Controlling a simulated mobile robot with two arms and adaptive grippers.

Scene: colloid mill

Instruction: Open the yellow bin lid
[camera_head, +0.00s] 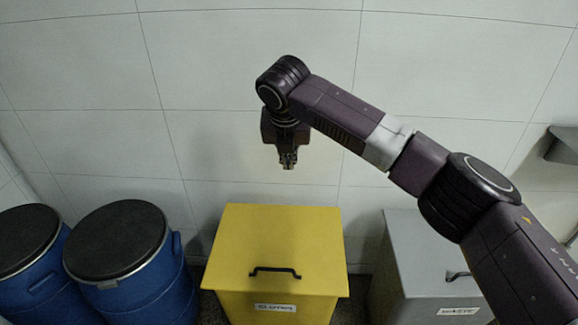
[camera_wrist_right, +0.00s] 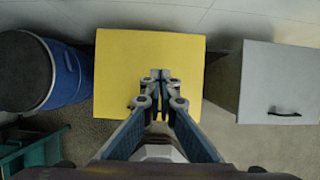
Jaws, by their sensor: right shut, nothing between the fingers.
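The yellow bin (camera_head: 290,306) stands on the floor by the wall, with its flat yellow lid (camera_head: 275,232) closed. A black bar handle (camera_head: 275,271) sits near the lid's front edge. My right gripper (camera_head: 288,164) points down above the back part of the lid, apart from it. In the right wrist view the gripper (camera_wrist_right: 160,76) is shut and empty, with the yellow lid (camera_wrist_right: 120,65) beneath it. My left gripper is in neither view.
Two blue drums with dark lids (camera_head: 115,243) stand left of the bin. A grey bin with a black handle (camera_head: 415,245) stands close on the right, partly behind my right arm. A tiled wall (camera_head: 210,70) is behind. A green object (camera_wrist_right: 35,150) lies at lower left in the wrist view.

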